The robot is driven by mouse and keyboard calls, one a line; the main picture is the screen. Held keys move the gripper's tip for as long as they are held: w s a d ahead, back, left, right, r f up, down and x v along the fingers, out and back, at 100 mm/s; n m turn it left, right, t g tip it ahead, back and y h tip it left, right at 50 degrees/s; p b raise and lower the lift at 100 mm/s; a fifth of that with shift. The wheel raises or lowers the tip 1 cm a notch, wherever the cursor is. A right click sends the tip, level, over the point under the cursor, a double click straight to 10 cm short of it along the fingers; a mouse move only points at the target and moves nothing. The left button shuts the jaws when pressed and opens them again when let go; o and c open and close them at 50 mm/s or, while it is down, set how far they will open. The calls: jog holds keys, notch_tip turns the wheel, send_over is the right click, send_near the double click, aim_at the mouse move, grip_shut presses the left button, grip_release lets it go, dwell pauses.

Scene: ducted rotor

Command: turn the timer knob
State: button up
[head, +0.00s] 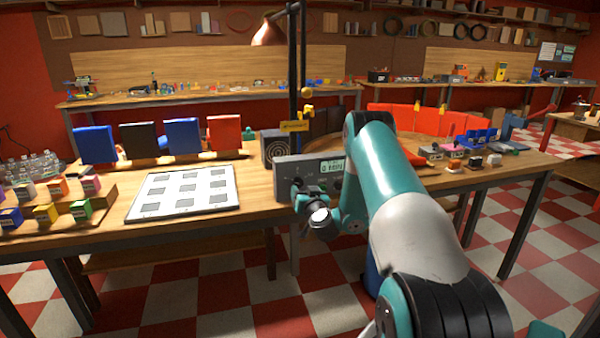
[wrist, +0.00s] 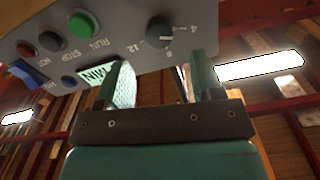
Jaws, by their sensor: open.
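The timer knob (wrist: 160,30) is a dark round knob on a light grey panel (wrist: 205,38), with the numbers 4, 8 and 12 around it. The panel appears upside down in the wrist view. My gripper (wrist: 161,66) is open, one finger on each side, and nothing shows between the fingers. Its fingertips sit just below the knob in the picture; I cannot tell if they touch the panel. In the head view the grey control box (head: 327,160) stands at the bench edge, and my wrist covers part of its front. The knob cannot be made out there.
A white board (head: 184,191) lies left of the box. A lamp post (head: 293,90) rises behind it.

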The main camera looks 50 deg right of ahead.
aim_at(299, 183)
jog(key=p+x, duration=0.3)
jog(key=shift+w+r, duration=0.2)
jog(key=shift+w, duration=0.1)
jog(key=shift+p+x, duration=0.7)
jog(key=shift+x, duration=0.5)
jog(key=shift+s+d+f, duration=0.1)
jog(key=shift+s+f, duration=0.05)
jog(key=shift+f, duration=0.1)
jog(key=c, duration=0.9)
